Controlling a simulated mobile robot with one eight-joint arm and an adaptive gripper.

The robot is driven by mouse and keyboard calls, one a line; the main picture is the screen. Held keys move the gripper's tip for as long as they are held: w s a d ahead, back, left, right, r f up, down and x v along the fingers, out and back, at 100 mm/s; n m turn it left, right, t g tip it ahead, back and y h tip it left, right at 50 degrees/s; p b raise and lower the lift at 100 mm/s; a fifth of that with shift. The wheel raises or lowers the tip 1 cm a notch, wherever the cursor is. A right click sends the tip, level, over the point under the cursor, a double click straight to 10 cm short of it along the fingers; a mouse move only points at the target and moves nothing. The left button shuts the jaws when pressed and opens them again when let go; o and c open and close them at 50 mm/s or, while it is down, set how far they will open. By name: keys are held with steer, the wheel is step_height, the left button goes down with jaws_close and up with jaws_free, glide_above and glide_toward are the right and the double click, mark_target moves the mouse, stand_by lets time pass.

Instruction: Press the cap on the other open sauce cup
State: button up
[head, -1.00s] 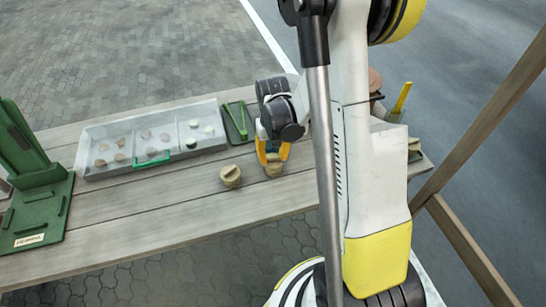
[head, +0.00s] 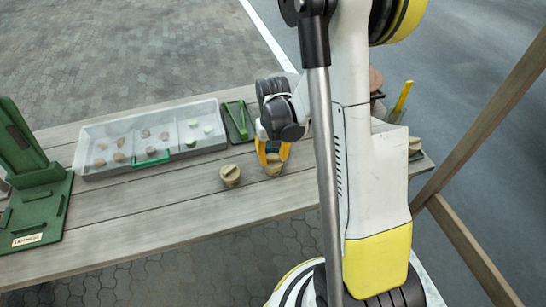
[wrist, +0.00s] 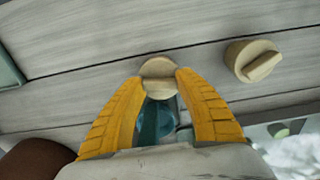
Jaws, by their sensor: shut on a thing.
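My gripper (head: 273,152) points down near the table's front edge, its yellow fingers closed on a tan cap with a raised grip (wrist: 158,67). In the head view a tan sauce cup (head: 274,169) shows right beneath the fingertips. The fingers hide the join, so I cannot tell whether the cap is fully seated. A second tan sauce cup (head: 230,175) stands upright just to the left, with a ridged cap on top. It also shows at the upper right of the wrist view (wrist: 251,60).
A grey compartment tray (head: 104,172) holding several small pieces lies behind and left. A small green tray with tongs (head: 238,121) is beside it. A green stand (head: 36,211) occupies the far left. The front planks between stand and cups are clear.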

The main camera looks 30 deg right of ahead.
steer(key=shift+f, duration=0.15)
stand_by(0.4)
stand_by(0.4)
steer(key=o, duration=1.3)
steer(key=shift+r+p, duration=1.9)
steer(key=shift+r, duration=1.15)
jaws_close()
